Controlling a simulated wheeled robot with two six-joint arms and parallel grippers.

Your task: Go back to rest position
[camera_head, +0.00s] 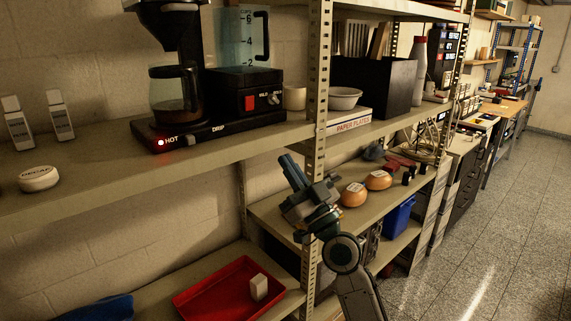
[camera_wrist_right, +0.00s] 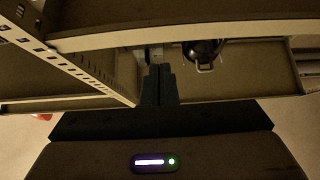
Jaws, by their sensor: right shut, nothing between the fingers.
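My right gripper (camera_head: 293,170) is raised in front of the shelf rack's upright post in the head view, with its fingers pointing up and left. The two fingers are together and hold nothing. In the right wrist view the closed fingers (camera_wrist_right: 158,84) point toward the shelf, below a shelf edge and beside a perforated post. My left gripper does not show in either view.
A coffee maker (camera_head: 182,108) stands on the upper shelf (camera_head: 95,178). A red tray (camera_head: 228,290) with a white block (camera_head: 259,287) sits on the lower shelf. The perforated post (camera_head: 317,100) is close to my right arm. The floor (camera_head: 490,220) at right is clear.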

